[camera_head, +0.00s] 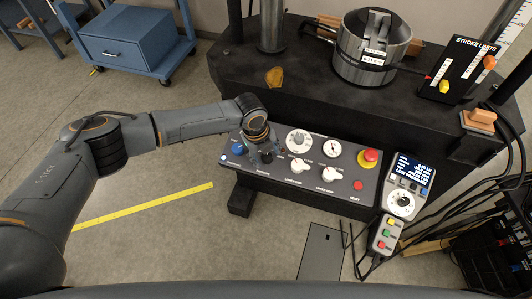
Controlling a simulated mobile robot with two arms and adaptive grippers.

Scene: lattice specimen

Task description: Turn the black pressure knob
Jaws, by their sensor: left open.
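The control panel (318,188) is a grey sloped box in front of the black machine. The black pressure knob (266,157) is at the panel's left part, with a blue knob (238,147) to its left. My left arm comes in from the left, and my left gripper (265,147) points down right over the black knob, partly hiding it. The gripper is open; its fingers are small and dark here, and I cannot tell whether they touch the knob. My right gripper is not in view.
A display unit (408,184) and a button pendant (387,235) with cables stand to the right. A blue cart (122,40) is at the back left.

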